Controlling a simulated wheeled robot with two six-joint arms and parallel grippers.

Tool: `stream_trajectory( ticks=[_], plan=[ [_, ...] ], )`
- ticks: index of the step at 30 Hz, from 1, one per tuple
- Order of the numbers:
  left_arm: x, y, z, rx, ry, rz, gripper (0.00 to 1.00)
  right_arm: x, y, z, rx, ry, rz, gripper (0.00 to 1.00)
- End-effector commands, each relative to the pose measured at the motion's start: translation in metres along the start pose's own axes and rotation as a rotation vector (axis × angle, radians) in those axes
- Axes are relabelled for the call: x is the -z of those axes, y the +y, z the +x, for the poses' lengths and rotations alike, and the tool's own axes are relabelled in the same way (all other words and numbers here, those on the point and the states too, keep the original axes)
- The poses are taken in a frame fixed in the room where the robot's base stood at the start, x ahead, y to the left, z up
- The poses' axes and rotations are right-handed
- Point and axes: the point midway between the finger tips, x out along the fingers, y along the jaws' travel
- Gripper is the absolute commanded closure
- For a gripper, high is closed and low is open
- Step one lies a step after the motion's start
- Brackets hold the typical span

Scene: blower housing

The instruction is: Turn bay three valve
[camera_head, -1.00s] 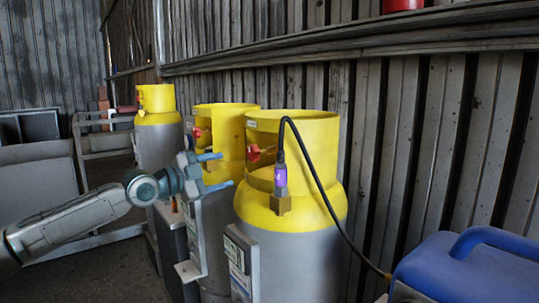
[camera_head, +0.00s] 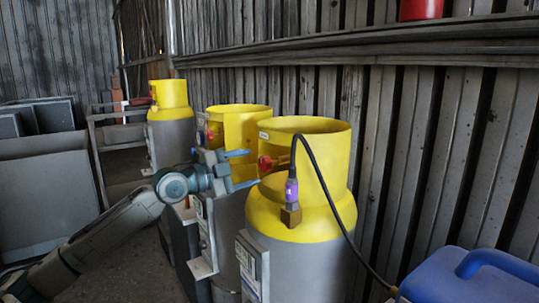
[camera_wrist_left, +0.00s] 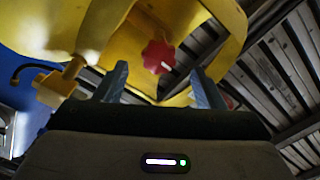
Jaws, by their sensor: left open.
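Three grey gas cylinders with yellow collars stand in a row in the head view: a near one (camera_head: 300,262), a middle one (camera_head: 229,215) and a far one (camera_head: 172,140). The near cylinder has a red valve knob (camera_head: 266,162) inside its collar opening. I cannot read which bay is number three. My left gripper (camera_head: 246,169) is open and empty, its blue fingers pointing at the near cylinder's collar, just left of that knob. In the left wrist view the red knob (camera_wrist_left: 158,57) shows beyond and between the open fingertips (camera_wrist_left: 158,72), apart from them. My right gripper is not in view.
A black hose with a purple connector (camera_head: 291,191) runs from the near cylinder's brass fitting (camera_head: 291,215) to the lower right. A blue container (camera_head: 470,280) stands there. A plank wall (camera_head: 440,150) closes the back. Label plates (camera_head: 248,265) stick out at the cylinders' left.

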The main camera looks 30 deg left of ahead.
Motion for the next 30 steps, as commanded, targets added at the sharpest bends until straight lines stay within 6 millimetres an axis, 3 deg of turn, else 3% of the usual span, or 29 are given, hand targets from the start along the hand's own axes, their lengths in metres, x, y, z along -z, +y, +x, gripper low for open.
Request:
stream_trajectory(
  ticks=[21, 30],
  plan=[
    [0.002, -0.001, 0.066, 0.000, 0.002, -0.004, 0.37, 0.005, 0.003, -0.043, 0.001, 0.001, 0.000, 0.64],
    [0.000, 0.001, 0.076, -0.002, 0.000, -0.001, 0.37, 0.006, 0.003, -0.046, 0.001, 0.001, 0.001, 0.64]
  ],
)
